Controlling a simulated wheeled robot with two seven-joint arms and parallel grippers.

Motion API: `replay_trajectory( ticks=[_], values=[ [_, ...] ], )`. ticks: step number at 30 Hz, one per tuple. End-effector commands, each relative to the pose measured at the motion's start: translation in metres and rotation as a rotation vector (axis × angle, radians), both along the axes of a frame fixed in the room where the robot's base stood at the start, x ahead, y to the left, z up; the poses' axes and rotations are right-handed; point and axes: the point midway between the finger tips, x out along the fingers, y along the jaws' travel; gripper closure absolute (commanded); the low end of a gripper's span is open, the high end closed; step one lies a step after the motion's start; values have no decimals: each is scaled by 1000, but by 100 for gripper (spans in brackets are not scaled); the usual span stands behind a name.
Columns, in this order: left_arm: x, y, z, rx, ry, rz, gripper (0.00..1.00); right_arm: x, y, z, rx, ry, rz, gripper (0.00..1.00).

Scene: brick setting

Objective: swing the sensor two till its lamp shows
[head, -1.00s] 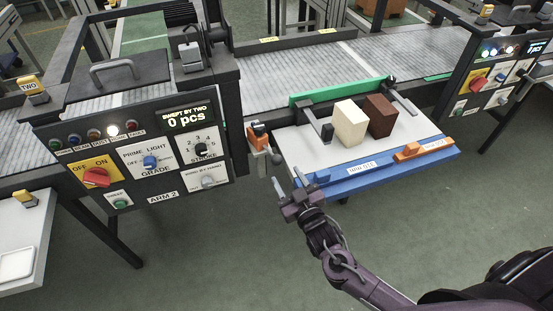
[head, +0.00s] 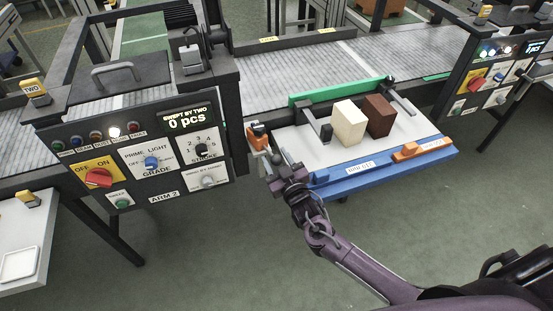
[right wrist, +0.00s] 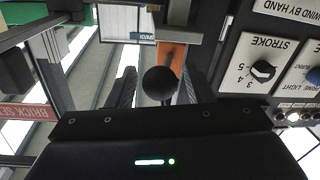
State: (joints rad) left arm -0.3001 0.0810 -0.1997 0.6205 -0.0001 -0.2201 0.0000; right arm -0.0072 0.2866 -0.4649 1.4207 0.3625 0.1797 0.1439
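An orange-headed unit on a grey bracket (head: 257,135), which looks like the sensor, stands between the ARM 2 panel and the white-topped tray. It also shows behind a dark ball knob in the right wrist view (right wrist: 172,55). My right gripper (head: 277,167) is open at this knob. In the right wrist view the ball knob (right wrist: 159,83) sits between the two fingers (right wrist: 157,90), with gaps visible at both sides. On the ARM 2 panel (head: 135,160), one white lamp (head: 114,132) is lit and the others look dark. My left gripper is not in view.
The blue-edged tray (head: 345,180) holds a cream brick (head: 348,124) and a dark brown brick (head: 380,116). A grey conveyor (head: 290,75) runs behind. A yellow TWO block (head: 35,90) stands at the panel's upper left. The floor in front is clear.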

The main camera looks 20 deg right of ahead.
Motion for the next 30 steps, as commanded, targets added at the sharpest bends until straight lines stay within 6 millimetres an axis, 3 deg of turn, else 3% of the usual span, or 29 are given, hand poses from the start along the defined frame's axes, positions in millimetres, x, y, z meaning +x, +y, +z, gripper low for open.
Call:
replay_trajectory(
  ticks=[1, 10, 30],
  values=[
    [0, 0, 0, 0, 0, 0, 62, 0, 0, 0, 0, 0, 0, 61],
    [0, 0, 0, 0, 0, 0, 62, 0, 0, 0, 0, 0, 0, 100],
    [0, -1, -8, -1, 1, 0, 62, -4, 17, 0, 1, -1, -192, 100]
  ],
)
